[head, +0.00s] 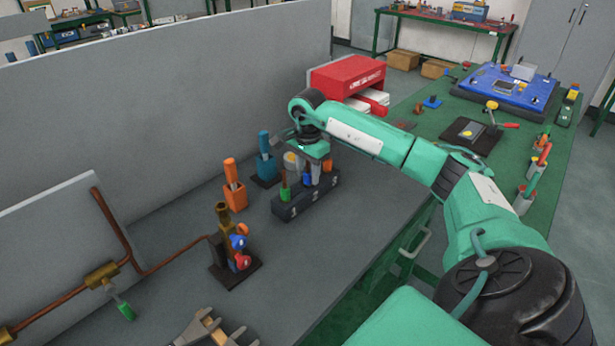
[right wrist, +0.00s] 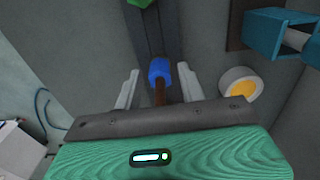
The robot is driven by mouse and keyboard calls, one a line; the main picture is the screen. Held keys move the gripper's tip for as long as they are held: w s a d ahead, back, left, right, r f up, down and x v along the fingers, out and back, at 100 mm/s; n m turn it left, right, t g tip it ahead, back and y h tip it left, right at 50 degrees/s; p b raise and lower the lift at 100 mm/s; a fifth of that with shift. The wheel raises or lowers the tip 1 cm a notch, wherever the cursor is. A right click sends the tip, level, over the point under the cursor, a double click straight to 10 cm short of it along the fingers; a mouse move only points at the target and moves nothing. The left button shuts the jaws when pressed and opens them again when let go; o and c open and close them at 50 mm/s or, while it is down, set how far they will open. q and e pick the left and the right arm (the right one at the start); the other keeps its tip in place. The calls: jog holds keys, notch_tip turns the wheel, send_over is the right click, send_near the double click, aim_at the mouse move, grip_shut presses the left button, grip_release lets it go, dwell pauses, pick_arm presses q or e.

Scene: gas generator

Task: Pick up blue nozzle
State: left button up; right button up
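The blue nozzle (right wrist: 159,70) shows in the right wrist view, with a brown stem, between the two fingers of my right gripper (right wrist: 158,76). A gap shows on each side, so the fingers are open around it and not closed on it. In the head view my right gripper (head: 315,172) points down over the dark nozzle rack (head: 306,205), and a bit of the blue nozzle (head: 307,180) shows there, mostly hidden. A green nozzle (head: 284,193) stands left of it in the rack.
An orange holder (head: 234,196) and a blue holder (head: 264,168) stand left of the rack, with a white-and-yellow roll (head: 291,160) close behind it. A brass valve stand (head: 224,236) is nearer. A grey wall panel (head: 170,110) runs behind.

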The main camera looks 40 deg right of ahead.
grip_shut()
